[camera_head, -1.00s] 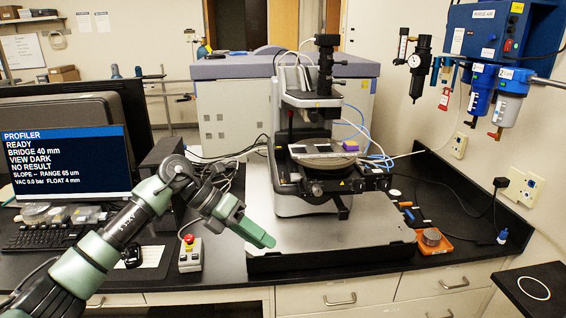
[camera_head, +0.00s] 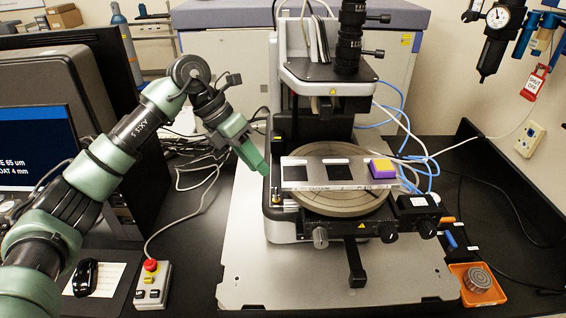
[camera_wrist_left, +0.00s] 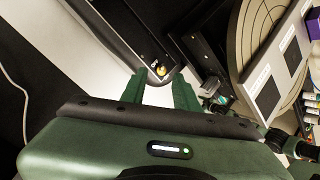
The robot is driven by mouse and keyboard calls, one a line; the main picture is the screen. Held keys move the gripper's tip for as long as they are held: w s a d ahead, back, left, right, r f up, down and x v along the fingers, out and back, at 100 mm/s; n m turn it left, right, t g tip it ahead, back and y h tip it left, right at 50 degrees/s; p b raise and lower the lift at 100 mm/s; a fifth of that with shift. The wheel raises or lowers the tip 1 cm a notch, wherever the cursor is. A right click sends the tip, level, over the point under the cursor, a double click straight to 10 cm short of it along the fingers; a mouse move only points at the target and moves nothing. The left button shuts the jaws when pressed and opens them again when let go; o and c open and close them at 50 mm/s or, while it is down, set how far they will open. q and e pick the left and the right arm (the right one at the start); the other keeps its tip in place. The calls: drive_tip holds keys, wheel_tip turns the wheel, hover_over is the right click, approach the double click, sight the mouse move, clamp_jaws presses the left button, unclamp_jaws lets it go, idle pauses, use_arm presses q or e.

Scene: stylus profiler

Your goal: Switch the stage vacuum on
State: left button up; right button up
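The profiler stage (camera_head: 345,205) is a round disc bearing a plate with dark square samples and a yellow-and-purple block. A small brass-coloured knob or lever (camera_wrist_left: 161,70) sits on the instrument's base corner beside a small white label, just beyond my fingertips in the left wrist view. It also seems to show as a small spot (camera_head: 276,198) left of the stage in the head view. My left gripper (camera_head: 264,168) is above and beside that corner. In the left wrist view its two fingers (camera_wrist_left: 160,92) are apart with nothing between them. My right gripper is not in view.
The microscope column (camera_head: 350,40) rises behind the stage. A control box with a red button (camera_head: 151,280) stands at front left by a mouse (camera_head: 85,278). Cables (camera_head: 215,185) lie left of the instrument. An orange tray (camera_head: 462,290) is at right. The metal base plate (camera_head: 290,275) is clear in front.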

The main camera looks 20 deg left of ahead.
sight(276, 193)
use_arm(q)
drive_tip(key=shift+s+d+f+p, duration=0.2)
drive_tip(key=shift+d+f+p, duration=0.25)
drive_tip(key=shift+f+p, duration=0.05)
drive_tip(key=shift+s+d+f+p, duration=0.2)
drive_tip(key=shift+d+f+p, duration=0.2)
drive_tip(key=shift+f+p, duration=0.1)
drive_tip(key=x, duration=0.1)
drive_tip(key=p+x, duration=0.1)
drive_tip(key=x, duration=0.2)
drive_tip(key=shift+w+d+f+p, duration=0.1)
drive_tip(key=shift+w+f+p, duration=0.05)
drive_tip(key=shift+w+p, duration=0.25)
drive_tip(key=shift+f, duration=0.25)
drive_tip(key=shift+s, duration=0.1)
drive_tip(key=shift+c, duration=0.5)
drive_tip(key=c, duration=0.5)
clamp_jaws()
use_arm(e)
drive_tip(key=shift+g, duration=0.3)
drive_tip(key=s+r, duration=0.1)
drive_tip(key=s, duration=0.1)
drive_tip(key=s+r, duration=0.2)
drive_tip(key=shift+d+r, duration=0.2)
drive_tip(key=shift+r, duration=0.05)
